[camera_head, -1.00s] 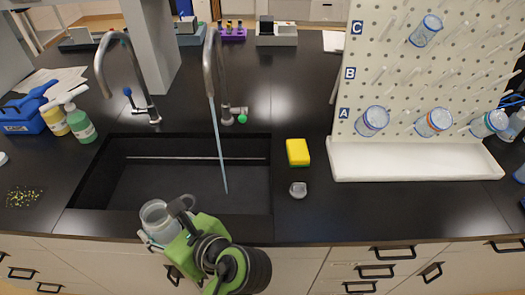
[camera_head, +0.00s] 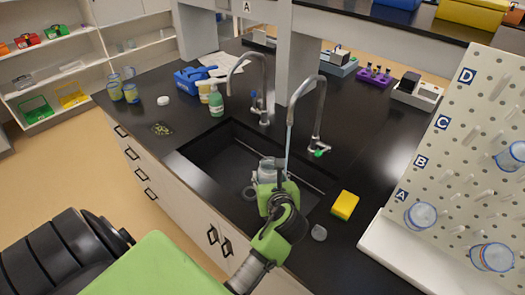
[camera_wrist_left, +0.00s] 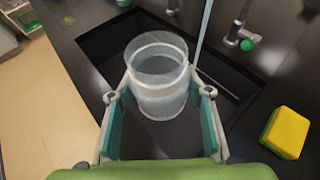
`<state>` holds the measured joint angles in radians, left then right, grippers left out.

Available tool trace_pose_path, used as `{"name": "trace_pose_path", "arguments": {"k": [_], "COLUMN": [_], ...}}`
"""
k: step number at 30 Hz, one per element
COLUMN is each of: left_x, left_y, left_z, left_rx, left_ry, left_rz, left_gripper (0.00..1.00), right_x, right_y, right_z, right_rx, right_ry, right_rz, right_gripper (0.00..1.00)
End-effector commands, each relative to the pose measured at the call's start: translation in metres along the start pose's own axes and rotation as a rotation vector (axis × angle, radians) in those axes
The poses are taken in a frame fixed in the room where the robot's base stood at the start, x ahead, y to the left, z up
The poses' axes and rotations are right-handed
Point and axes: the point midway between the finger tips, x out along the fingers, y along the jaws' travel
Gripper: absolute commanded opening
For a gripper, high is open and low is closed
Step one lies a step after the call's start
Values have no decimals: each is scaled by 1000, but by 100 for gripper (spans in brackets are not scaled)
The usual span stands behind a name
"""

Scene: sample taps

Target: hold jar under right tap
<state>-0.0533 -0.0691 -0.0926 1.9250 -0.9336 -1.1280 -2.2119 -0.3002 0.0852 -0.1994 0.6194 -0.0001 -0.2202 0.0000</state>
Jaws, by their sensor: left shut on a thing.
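My left gripper (camera_head: 268,184) is shut on a translucent jar (camera_head: 266,168) and holds it over the dark sink (camera_head: 204,156). In the left wrist view the jar (camera_wrist_left: 160,100) stands roughly upright between the gripper's fingers (camera_wrist_left: 160,122), its mouth open upward. The right tap (camera_head: 321,112), with a green knob, runs a thin water stream (camera_head: 289,140). In the left wrist view the stream (camera_wrist_left: 205,32) passes just right of the jar's rim, apparently outside it; its lower end is hidden. My right gripper is not in view.
The left tap (camera_head: 264,85) with a blue knob stands left of the right tap. A yellow sponge (camera_head: 345,204) and a small grey stopper (camera_head: 319,233) lie right of the sink. A pegboard (camera_head: 455,170) stands further right. Soap bottles (camera_head: 216,101) stand behind left.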

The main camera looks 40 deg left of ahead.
Motion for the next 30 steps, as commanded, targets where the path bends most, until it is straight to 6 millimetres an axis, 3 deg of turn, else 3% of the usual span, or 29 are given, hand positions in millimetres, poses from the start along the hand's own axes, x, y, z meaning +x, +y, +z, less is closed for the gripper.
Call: {"name": "trace_pose_path", "arguments": {"k": [1, 8, 16, 28, 30], "left_x": [6, 30, 48, 86, 89], "left_y": [6, 18, 1, -35, -42], "left_z": [15, 27, 24, 12, 22], "left_rx": [-1, -1, -1, -4, 0], "left_ry": [1, 0, 1, -1, -1], "left_rz": [2, 0, -1, -2, -2], "left_gripper": [21, 21, 21, 21, 21], "right_x": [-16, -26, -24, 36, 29], "right_y": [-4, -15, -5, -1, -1], "right_z": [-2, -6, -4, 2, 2], "right_rx": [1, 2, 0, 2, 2], "right_ry": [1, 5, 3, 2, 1], "right_rz": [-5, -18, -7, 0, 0], "right_gripper": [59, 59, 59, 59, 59]}}
